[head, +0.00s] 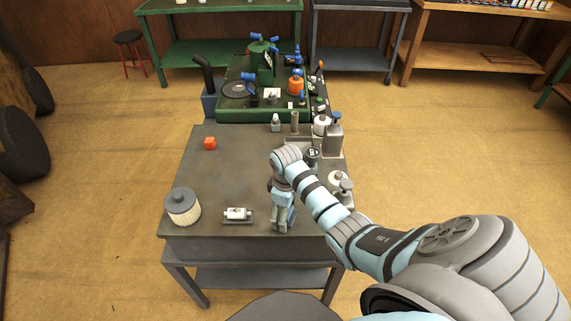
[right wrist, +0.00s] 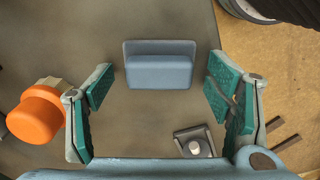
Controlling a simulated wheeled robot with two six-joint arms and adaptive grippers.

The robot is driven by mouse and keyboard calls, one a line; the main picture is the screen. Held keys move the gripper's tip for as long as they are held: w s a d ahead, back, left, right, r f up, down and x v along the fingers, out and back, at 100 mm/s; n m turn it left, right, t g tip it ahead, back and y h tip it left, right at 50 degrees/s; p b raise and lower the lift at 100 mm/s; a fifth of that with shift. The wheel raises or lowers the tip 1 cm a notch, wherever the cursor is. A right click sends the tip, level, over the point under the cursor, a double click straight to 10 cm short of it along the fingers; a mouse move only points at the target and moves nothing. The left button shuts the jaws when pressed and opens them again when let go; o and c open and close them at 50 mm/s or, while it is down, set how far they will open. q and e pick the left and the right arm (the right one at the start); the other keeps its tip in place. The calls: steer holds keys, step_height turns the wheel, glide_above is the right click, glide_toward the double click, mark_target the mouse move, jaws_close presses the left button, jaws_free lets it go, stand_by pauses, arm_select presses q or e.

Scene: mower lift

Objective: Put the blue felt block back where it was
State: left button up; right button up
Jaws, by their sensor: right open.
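The blue felt block (right wrist: 160,65) lies on the grey table top in the right wrist view, with a raised back edge and a lower front part. My right gripper (right wrist: 160,95) is open, with one green-padded finger on each side of the block and a gap on both sides. In the head view the gripper (head: 281,226) points down over the near right part of the table. A bit of the block (head: 291,215) shows beside its fingers there; the rest is hidden. My left gripper is not in view.
Bottles and jars (head: 332,137) line the right side. The table's middle is clear. An orange-topped piece (right wrist: 35,115) stands beyond one finger.

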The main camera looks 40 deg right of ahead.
step_height(320, 180, up, 12)
steer(key=p, duration=0.2)
steer(key=shift+p, duration=0.4)
